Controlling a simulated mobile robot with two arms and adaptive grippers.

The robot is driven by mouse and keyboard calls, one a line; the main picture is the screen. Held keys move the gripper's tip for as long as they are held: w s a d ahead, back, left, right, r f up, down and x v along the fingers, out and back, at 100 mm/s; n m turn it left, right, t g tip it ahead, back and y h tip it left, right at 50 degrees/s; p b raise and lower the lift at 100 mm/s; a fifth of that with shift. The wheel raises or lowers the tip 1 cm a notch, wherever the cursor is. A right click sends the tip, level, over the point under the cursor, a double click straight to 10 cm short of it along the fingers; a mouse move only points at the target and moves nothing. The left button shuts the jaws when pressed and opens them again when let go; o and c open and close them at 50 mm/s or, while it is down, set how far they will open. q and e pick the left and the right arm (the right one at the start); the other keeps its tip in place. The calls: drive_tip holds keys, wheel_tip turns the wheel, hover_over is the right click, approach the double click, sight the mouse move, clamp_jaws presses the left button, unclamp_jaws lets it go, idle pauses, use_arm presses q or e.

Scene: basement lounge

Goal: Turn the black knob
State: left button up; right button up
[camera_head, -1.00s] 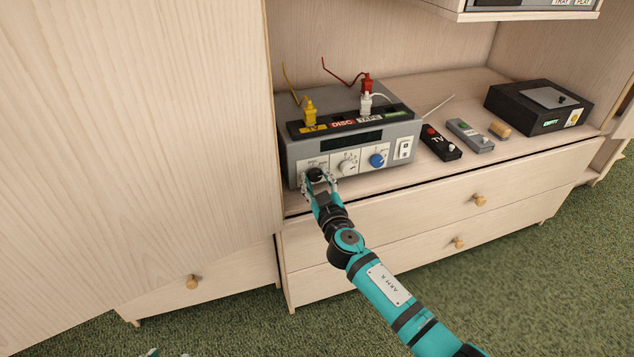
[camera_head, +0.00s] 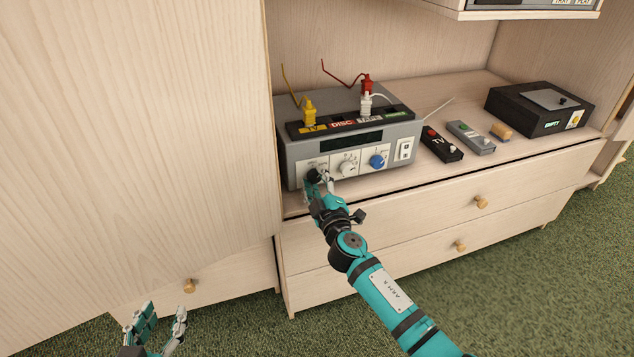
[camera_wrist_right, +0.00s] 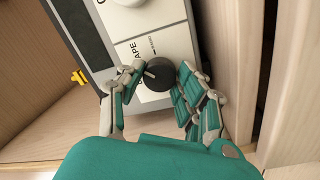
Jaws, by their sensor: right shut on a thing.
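The black knob (camera_head: 314,175) is the leftmost knob on the front of the grey receiver box (camera_head: 400,131). In the right wrist view the black knob (camera_wrist_right: 158,75) has a light pointer line and sits between the fingers. My right gripper (camera_head: 320,181) is shut on the knob, and the right wrist view shows its fingers (camera_wrist_right: 160,80) on either side of it. My left gripper (camera_head: 163,322) is low at the left, in front of the cabinet, with its fingers apart and nothing between them.
A white knob (camera_head: 347,168) and a blue knob (camera_head: 377,161) are right of the black one. Yellow, red and white plugs stand on the receiver. Two remotes (camera_head: 441,144) (camera_head: 471,137), a small tan cylinder (camera_head: 501,131) and a black box (camera_head: 538,107) lie to the right.

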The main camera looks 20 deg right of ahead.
idle(0.4)
drive_tip(key=o, duration=1.1)
drive_tip(key=shift+o, duration=0.2)
drive_tip(key=shift+s, duration=0.1)
drive_tip(key=s, duration=1.1)
drive_tip(key=shift+s+f, duration=0.3)
drive_tip(key=shift+s, duration=0.1)
drive_tip(key=shift+a, duration=0.1)
